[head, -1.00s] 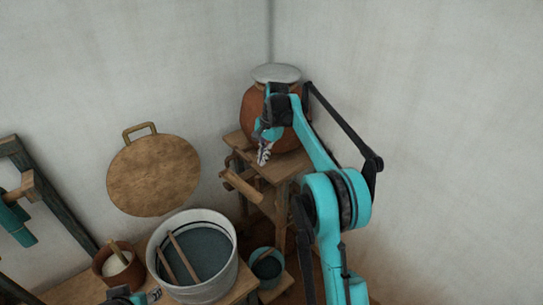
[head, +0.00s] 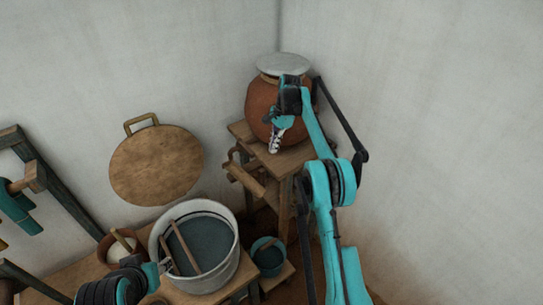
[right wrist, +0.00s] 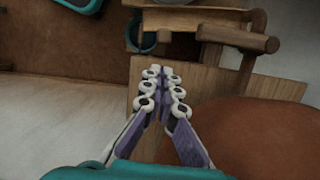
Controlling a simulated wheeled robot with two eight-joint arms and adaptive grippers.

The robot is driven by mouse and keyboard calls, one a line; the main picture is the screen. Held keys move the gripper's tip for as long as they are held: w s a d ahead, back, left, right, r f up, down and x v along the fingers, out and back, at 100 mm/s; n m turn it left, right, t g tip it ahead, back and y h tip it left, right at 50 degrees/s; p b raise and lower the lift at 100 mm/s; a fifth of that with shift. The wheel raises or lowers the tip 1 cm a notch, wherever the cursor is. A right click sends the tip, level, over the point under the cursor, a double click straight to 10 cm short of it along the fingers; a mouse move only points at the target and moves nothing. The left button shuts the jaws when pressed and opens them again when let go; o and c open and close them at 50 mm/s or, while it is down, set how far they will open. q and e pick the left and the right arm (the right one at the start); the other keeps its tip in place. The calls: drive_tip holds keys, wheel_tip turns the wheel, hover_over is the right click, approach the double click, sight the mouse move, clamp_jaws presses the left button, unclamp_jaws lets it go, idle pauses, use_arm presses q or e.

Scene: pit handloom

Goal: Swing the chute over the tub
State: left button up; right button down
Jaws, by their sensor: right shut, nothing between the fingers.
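The chute is a short wooden trough (head: 247,180) on the side of a wooden stand. It lies to the right of the tub and not over it. The tub is a round pale metal vessel (head: 234,232) with dark liquid and two sticks in it, on a low bench. My right gripper (head: 274,147) is shut and empty above the stand's top, behind the chute and apart from it. In the right wrist view its fingertips (right wrist: 160,75) meet, with the chute's wood (right wrist: 225,35) beyond them. My left gripper (head: 163,268) shows at the tub's near-left rim; its jaws are unclear.
A lidded clay jar (head: 262,103) stands on the stand (head: 290,158), close to my right gripper. A small teal bucket (head: 267,258) sits right of the tub and a brown pot (head: 107,250) left of it. A round board (head: 155,165) leans against the wall.

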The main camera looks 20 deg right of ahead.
use_arm(q)
wheel_tip(320, 180, down, 2)
drive_tip(key=shift+f+b, duration=0.2)
drive_tip(key=shift+b, duration=0.85)
use_arm(e)
drive_tip(key=x, duration=0.9)
drive_tip(key=shift+a, duration=0.1)
